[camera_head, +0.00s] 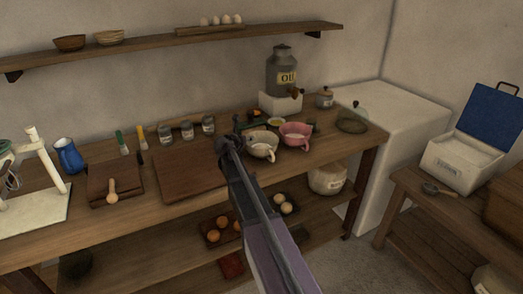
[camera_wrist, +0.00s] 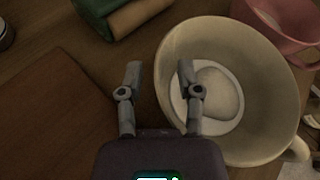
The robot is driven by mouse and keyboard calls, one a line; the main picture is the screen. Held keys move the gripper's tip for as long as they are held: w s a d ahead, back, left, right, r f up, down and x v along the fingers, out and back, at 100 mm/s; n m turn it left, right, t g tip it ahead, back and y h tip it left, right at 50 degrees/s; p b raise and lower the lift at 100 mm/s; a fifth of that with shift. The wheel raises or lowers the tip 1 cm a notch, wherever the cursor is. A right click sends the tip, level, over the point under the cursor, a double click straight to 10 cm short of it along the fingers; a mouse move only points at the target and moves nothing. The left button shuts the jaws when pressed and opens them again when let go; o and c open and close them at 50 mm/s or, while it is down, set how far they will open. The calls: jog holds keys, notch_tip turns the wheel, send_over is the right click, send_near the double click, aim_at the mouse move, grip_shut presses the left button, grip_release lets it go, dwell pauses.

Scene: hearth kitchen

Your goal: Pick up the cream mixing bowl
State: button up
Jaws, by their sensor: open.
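The cream mixing bowl (camera_head: 263,149) stands on the wooden counter, just left of a pink bowl. In the wrist view the cream bowl (camera_wrist: 262,120) fills the right side, with its handle at the lower right and a paler round patch inside. My gripper (camera_head: 231,143) is at the bowl's left side. In the wrist view my gripper (camera_wrist: 160,76) is open and empty. Its right finger overlaps the bowl's left rim and interior, and its left finger is outside the bowl. I cannot tell whether either finger touches it.
The pink bowl (camera_head: 295,135) is close on the right. A brown board (camera_head: 190,176) lies to the left. The oil can (camera_head: 282,70) stands on a white block behind. Green and tan rolls (camera_wrist: 125,17) lie behind the gripper in the wrist view. A shelf (camera_head: 190,38) runs above.

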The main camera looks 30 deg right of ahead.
jog(key=shift+c, duration=0.3)
grip_shut()
jog(key=shift+r+p, duration=0.4)
jog(key=shift+p, duration=0.05)
jog(key=shift+r+p, duration=1.4)
jog(key=shift+r, duration=0.05)
jog(key=s+d+r+p, duration=0.1)
jog(key=s+d, duration=0.1)
jog(key=s, duration=1.3)
jog(key=shift+s+r, duration=0.15)
jog(key=shift+s, duration=0.2)
jog(key=shift+s, duration=0.1)
